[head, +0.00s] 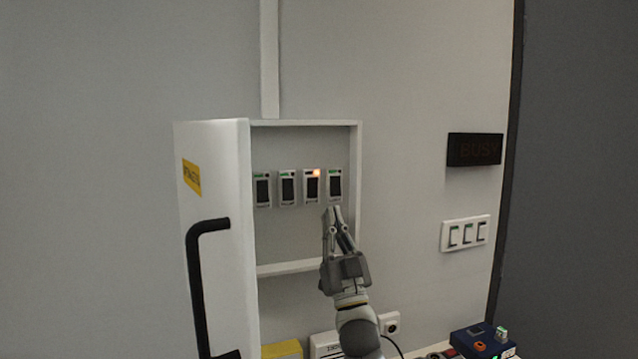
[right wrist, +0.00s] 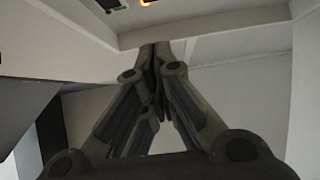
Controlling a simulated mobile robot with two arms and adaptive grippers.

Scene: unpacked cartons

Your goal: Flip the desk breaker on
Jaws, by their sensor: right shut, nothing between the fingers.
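Several dark breakers sit in a row inside an open white wall cabinet (head: 302,136). The third breaker from the left (head: 312,188) has an orange light at its top; the first (head: 263,190), second (head: 287,188) and rightmost (head: 335,188) show green at the top. Labels are too small to read, so I cannot tell which is the desk breaker. My right gripper (head: 333,211) is shut and empty, its tips just below the rightmost breaker; contact is unclear. In the right wrist view its closed fingers (right wrist: 160,50) point up, with an orange-lit breaker edge (right wrist: 148,2) at the top. My left gripper is out of view.
The cabinet door (head: 215,255) stands open at left with a black handle (head: 198,285). The cabinet's bottom ledge (head: 285,268) lies beside my right wrist. A switch panel (head: 465,234) and a dark sign (head: 474,149) are on the wall at right. A blue box (head: 482,342) sits lower right.

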